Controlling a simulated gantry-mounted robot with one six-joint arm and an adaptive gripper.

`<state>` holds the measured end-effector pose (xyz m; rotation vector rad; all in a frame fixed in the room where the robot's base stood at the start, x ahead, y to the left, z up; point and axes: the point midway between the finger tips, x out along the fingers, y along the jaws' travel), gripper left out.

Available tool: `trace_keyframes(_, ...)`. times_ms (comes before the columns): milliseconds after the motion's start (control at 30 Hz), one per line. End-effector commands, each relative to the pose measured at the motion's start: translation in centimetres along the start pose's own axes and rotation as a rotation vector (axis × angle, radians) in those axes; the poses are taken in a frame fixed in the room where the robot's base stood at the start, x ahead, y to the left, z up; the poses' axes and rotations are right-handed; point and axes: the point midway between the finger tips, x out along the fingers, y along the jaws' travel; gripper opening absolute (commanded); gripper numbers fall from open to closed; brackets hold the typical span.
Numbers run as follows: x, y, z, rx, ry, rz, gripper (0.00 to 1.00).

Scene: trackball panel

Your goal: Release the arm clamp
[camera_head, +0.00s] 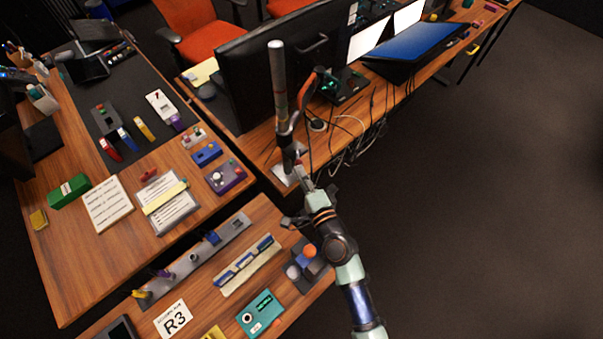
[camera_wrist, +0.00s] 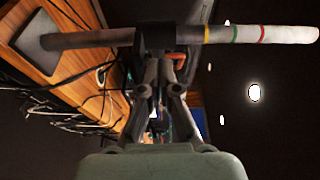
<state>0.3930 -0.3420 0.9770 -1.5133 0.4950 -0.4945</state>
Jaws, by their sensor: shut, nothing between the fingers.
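A pale upright pole (camera_head: 279,75) stands on a light base plate (camera_head: 283,176) at the near corner of the back desk. A dark clamp collar (camera_head: 284,128) sits around the pole, with an orange-red part (camera_head: 308,86) beside it. In the wrist view the pole (camera_wrist: 95,38) runs sideways, with yellow, green and red bands to the right of the dark collar (camera_wrist: 175,36). My gripper (camera_head: 299,160) is low beside the pole; its fingers (camera_wrist: 157,72) are shut and empty, just in front of the collar. Fingertip contact cannot be told; the fingers hide part of the clamp.
Loose cables (camera_head: 345,135) hang around the desk edge right of the pole. A large black monitor (camera_head: 255,75) stands close on the left. The near bench holds panels and a teal box (camera_head: 261,315). The floor (camera_head: 480,200) at the right is clear.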

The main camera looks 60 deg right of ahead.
Motion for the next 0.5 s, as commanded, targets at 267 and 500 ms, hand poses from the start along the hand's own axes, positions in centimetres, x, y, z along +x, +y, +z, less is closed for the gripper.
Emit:
trace_keyframes(267,0.0,-0.1,0.0,0.000,0.000,0.000,0.00)
trace_keyframes(500,0.0,-1.9,0.1,-0.003,-0.003,-0.004,0.00)
